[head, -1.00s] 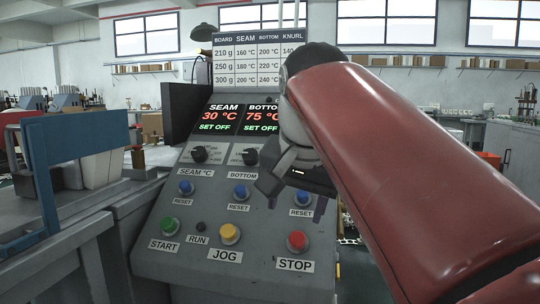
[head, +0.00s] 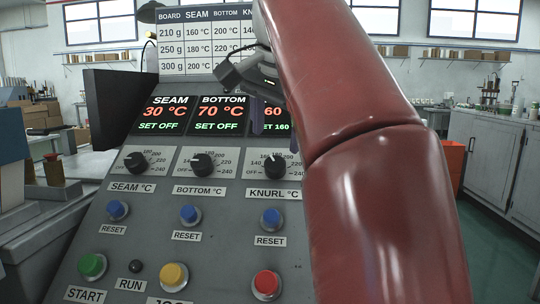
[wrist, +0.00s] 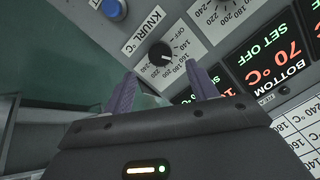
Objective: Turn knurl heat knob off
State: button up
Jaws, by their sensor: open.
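The knurl heat knob (head: 275,165) is a round black dial above the KNURL °C label. Its white mark points up, near 160. The knurl display (head: 268,117) above it is partly hidden by my gripper and arm; "60" and "SET 160" show. My gripper (head: 275,138) is open, with two thin purple fingers in front of the display, just above the knob. In the wrist view the knob (wrist: 160,54) lies beyond and between the open fingertips (wrist: 160,80), apparently apart from them.
The seam knob (head: 136,162) and bottom knob (head: 202,164) sit to the left, their displays reading SET OFF. Blue reset buttons (head: 271,219) are below, then the green start (head: 92,266) and red stop (head: 266,284) buttons. A dark side plate (head: 118,107) stands left of the displays.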

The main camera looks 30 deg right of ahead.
aim_at(275, 162)
jog(key=shift+x, duration=3.8)
jog(key=shift+c, duration=0.4)
jog(key=c, duration=0.9)
